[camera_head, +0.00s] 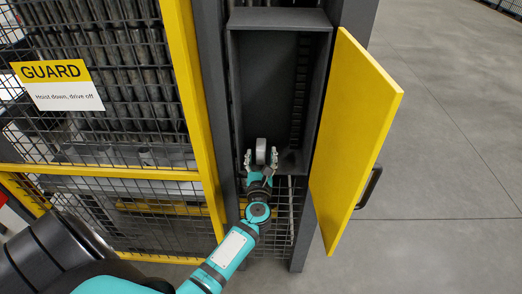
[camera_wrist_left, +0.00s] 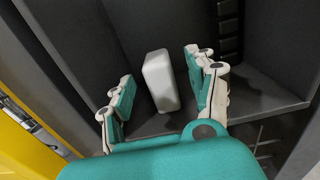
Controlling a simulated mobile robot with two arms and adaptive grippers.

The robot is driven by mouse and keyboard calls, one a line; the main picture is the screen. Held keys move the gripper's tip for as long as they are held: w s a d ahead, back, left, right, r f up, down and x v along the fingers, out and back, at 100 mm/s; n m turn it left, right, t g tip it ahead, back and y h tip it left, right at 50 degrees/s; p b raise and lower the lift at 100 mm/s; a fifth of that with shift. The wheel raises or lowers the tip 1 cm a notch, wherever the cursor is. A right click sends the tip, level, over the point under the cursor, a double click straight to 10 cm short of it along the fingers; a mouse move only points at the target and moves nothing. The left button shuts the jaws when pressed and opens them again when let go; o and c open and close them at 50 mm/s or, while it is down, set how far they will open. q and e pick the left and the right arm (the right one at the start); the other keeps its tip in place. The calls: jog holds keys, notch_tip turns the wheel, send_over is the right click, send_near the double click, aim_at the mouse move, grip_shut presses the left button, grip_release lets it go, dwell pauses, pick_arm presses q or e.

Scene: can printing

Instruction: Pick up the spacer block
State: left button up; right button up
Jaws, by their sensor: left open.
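The spacer block (camera_head: 261,151) is a small pale grey block with rounded edges. It stands upright on the floor of the dark open cabinet. In the left wrist view the block (camera_wrist_left: 161,80) is between the two fingers, nearer the left one at its lower part, with a gap visible on the right. My left gripper (camera_head: 261,158) reaches into the cabinet and is open around the block. It also shows in the left wrist view (camera_wrist_left: 160,92), with teal pads on both fingers. Whether a pad touches the block I cannot tell. My right gripper is not in view.
The cabinet (camera_head: 233,95) has dark side walls close on both sides of the gripper. Its yellow door (camera_head: 352,130) stands open to the right, with a black handle (camera_head: 370,187). A yellow-framed mesh guard (camera_head: 110,172) with a GUARD sign (camera_head: 58,86) is at left. The grey floor at right is clear.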

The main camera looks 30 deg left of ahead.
aim_at(261, 147)
pick_arm(q)
jog(key=x, duration=0.4)
jog(key=shift+w+a+f, duration=0.15)
jog(key=shift+w+a, duration=0.05)
jog(key=shift+a, duration=0.05)
jog(key=shift+c, duration=0.3)
grip_shut()
